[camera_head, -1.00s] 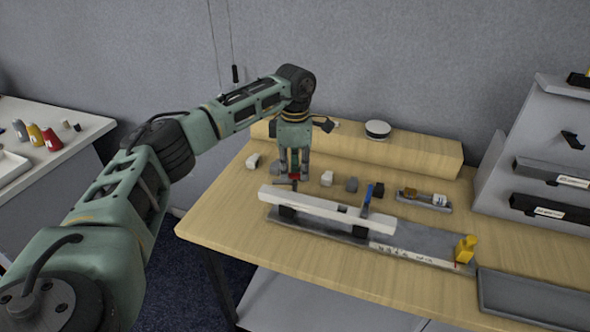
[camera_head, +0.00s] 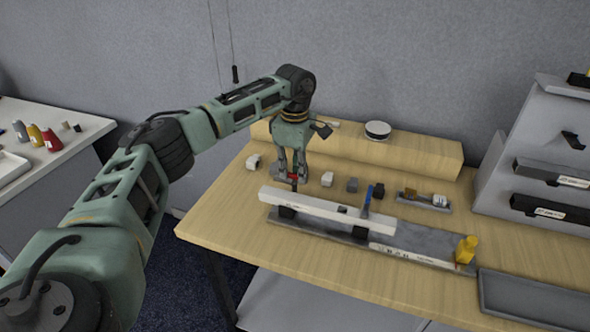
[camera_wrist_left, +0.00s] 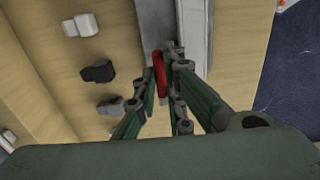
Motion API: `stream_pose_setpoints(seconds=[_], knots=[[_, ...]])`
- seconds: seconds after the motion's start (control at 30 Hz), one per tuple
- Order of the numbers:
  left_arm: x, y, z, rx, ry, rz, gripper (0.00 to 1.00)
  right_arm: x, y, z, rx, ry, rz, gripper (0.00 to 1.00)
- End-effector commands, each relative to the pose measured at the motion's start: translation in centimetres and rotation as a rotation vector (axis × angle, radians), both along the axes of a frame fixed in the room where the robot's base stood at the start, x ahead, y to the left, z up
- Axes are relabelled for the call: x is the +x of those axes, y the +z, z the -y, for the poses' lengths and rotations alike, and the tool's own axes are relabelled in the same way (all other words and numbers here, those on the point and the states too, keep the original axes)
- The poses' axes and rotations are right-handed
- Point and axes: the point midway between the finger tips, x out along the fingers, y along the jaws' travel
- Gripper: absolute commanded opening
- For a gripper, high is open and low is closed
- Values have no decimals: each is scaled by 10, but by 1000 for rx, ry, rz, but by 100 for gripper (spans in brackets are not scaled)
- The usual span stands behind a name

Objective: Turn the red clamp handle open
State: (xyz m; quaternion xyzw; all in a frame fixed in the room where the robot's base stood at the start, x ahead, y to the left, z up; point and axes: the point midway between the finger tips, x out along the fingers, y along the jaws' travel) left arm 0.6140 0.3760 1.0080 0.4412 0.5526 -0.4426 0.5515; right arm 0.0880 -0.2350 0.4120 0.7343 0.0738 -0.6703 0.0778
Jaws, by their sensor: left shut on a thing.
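The red clamp handle (camera_head: 294,177) is at the left end of a long white bar (camera_head: 325,209) that lies on a grey base plate (camera_head: 435,236). My left gripper (camera_head: 293,180) reaches down onto the handle from above and is shut on it. In the left wrist view the red handle (camera_wrist_left: 159,73) shows as a narrow piece between the fingertips (camera_wrist_left: 161,76). The fingers hide part of the handle and the clamp under it. A blue clamp handle (camera_head: 366,198) stands farther right along the bar. My right gripper is out of view.
Several small white and grey blocks (camera_head: 327,179) lie behind the bar. A yellow piece (camera_head: 466,249) stands at the plate's right end. A grey tray (camera_head: 535,300) lies front right, and a grey rack (camera_head: 545,150) stands at the right.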

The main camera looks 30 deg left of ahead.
Motion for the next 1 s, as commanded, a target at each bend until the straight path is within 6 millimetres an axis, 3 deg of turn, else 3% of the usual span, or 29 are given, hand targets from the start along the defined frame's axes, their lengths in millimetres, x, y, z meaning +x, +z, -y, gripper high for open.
stream_pose_setpoints(seconds=[0.13, 0.17, 0.37, 0.73, 0.87, 1.0], knots=[[2, 4, -2, 2, 0, 11, 0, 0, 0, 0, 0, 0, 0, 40], [2, 4, -2, 2, 0, 11, 12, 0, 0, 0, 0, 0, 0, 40], [1, 3, -1, 2, 1, 7, 28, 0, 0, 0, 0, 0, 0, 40], [1, 7, 0, 1, 0, 4, 28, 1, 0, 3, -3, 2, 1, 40], [2, 25, 0, 2, 0, 7, 28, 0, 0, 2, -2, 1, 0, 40], [2, 56, -1, 1, 1, 9, 28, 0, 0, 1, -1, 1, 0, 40]])
